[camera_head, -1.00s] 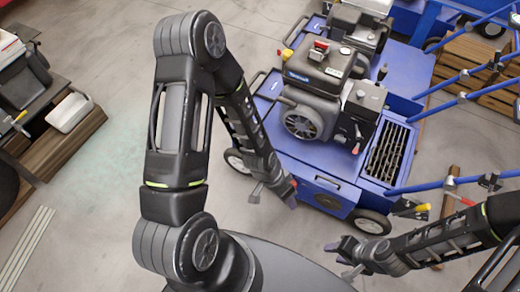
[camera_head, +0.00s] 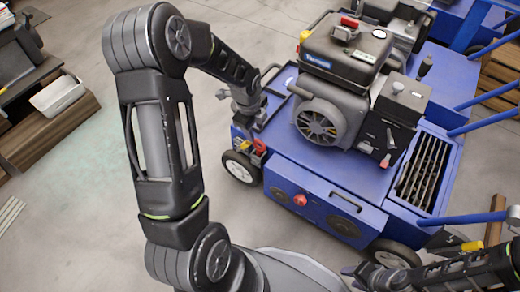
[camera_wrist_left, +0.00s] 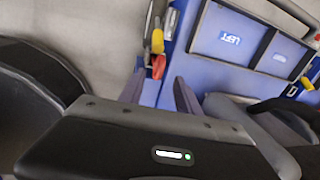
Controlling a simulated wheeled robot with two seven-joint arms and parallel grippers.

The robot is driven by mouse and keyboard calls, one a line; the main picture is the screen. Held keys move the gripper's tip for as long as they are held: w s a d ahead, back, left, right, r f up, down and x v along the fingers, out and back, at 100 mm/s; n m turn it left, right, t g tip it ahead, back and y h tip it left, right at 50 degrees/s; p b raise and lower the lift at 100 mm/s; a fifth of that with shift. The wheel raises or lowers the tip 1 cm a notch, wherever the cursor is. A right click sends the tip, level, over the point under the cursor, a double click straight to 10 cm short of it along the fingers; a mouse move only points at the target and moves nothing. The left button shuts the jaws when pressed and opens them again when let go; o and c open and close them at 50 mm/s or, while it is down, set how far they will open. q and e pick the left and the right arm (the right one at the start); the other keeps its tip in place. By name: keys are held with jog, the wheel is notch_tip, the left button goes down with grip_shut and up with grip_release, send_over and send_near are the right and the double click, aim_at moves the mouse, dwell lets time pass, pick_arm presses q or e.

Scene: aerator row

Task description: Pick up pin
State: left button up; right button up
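A small red piece (camera_head: 259,147), which may be the pin, is at the near left corner of the blue aerator (camera_head: 330,178). In the left wrist view a red piece (camera_wrist_left: 158,66) hangs below a yellow part (camera_wrist_left: 157,40), just beyond the fingertips. My left gripper (camera_head: 250,118) is beside that corner in the head view. In the left wrist view its two fingers (camera_wrist_left: 158,88) are apart with nothing clearly held between them. My right gripper (camera_head: 366,273) is low at the aerator's near right side, partly cut off by the frame; its fingers are unclear.
A black engine (camera_head: 345,75) stands on the aerator. A red knob (camera_head: 300,199) sits on its front face. Blue handle bars (camera_head: 480,128) stick out at right. A white bin (camera_head: 57,94) stands on a wooden box at left. The floor between is clear.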

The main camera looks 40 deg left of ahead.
aim_at(259, 141)
pick_arm(q)
jog(key=shift+w+f+b, duration=0.25)
jog(key=shift+f+b, duration=0.3)
jog(key=shift+f, duration=0.75)
jog(key=f+b, duration=0.1)
jog(key=f, duration=0.1)
jog(key=w+f+b, duration=0.1)
jog(key=f+b, duration=0.1)
jog(key=f, duration=0.1)
jog(key=shift+d+f, duration=0.1)
jog(key=shift+d, duration=0.1)
grip_shut()
